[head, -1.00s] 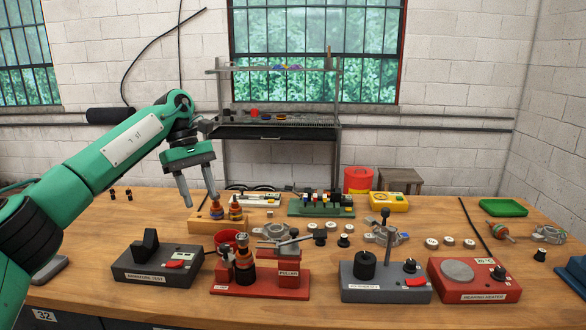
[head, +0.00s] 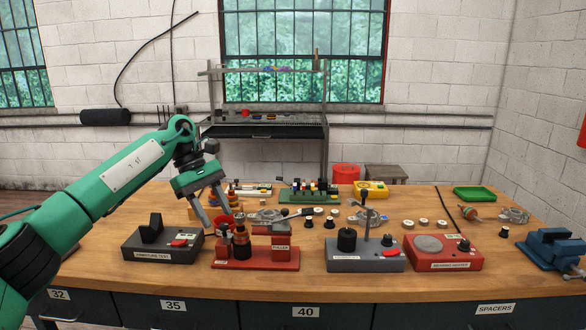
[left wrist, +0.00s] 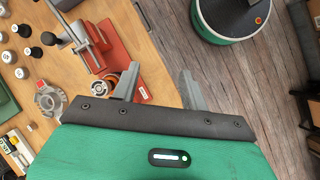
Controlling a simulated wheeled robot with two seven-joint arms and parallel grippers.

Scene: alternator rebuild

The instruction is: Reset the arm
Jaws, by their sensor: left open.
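My left arm (head: 110,180) is green and comes in from the left in the head view. Its gripper (head: 213,217) hangs above the bench behind the red puller stand, with fingers apart and pointing down. In the left wrist view the two grey fingers (left wrist: 158,90) stand well apart with nothing between them. In that view the red puller base (left wrist: 129,62) and an orange-and-dark part (left wrist: 113,85) lie below, left of and behind the left finger. My right gripper is in neither view.
On the wooden bench (head: 330,284) stand a grey armature tester (head: 160,245), the red puller (head: 258,263), a grey press unit (head: 365,261) and a red bearing heater (head: 444,263). A blue vise (head: 556,249) is at the right. Several small parts lie behind them.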

